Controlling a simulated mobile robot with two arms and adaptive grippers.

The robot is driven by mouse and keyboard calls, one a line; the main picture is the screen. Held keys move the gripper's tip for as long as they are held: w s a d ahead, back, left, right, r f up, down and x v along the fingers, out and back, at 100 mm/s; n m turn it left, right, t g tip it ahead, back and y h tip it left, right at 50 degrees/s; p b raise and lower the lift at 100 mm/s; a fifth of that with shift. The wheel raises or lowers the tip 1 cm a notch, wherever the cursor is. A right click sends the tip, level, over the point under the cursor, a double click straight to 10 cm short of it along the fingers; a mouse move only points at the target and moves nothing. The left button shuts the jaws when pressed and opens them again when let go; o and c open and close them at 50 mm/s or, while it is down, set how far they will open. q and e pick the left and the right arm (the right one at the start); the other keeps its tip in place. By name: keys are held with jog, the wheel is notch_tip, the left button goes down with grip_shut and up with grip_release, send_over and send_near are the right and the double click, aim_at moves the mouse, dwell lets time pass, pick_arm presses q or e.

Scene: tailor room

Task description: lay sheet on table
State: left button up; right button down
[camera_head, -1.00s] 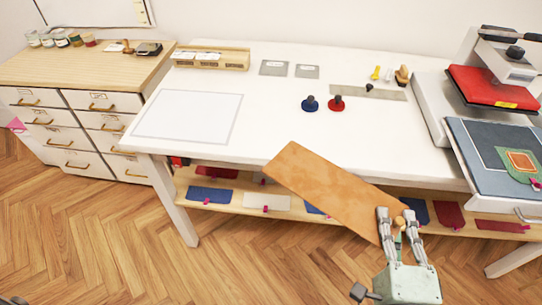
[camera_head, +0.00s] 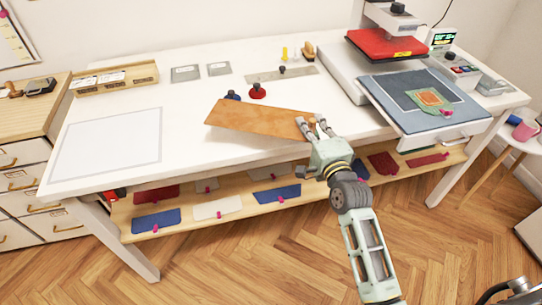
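The brown-orange sheet (camera_head: 250,120) is flat and stiff-looking, over the front middle of the white table (camera_head: 188,120). My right gripper (camera_head: 315,122) is shut on the sheet at its right end. I cannot tell whether the sheet's far side touches the table top. Part of a blue-knobbed stamp is hidden behind the sheet. My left gripper is not in view.
A grey-outlined white rectangle (camera_head: 108,143) lies clear at the table's left. A red-knobbed stamp (camera_head: 257,91) stands just behind the sheet. A heat press (camera_head: 385,48) with a pulled-out platen (camera_head: 455,125) stands at right. A lower shelf (camera_head: 230,207) holds several coloured pieces.

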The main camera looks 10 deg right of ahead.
jog(key=s+a+f+p, duration=0.1)
jog(key=s+a+f, duration=0.2)
jog(key=a+f, duration=0.4)
jog(key=shift+s+a+f, duration=0.15)
jog(key=shift+a+f, duration=0.15)
jog(key=shift+f, duration=0.6)
jog(key=shift+f, duration=0.15)
jog(key=c, duration=2)
grip_release()
jog(key=shift+c, duration=0.2)
jog(key=shift+o, duration=0.3)
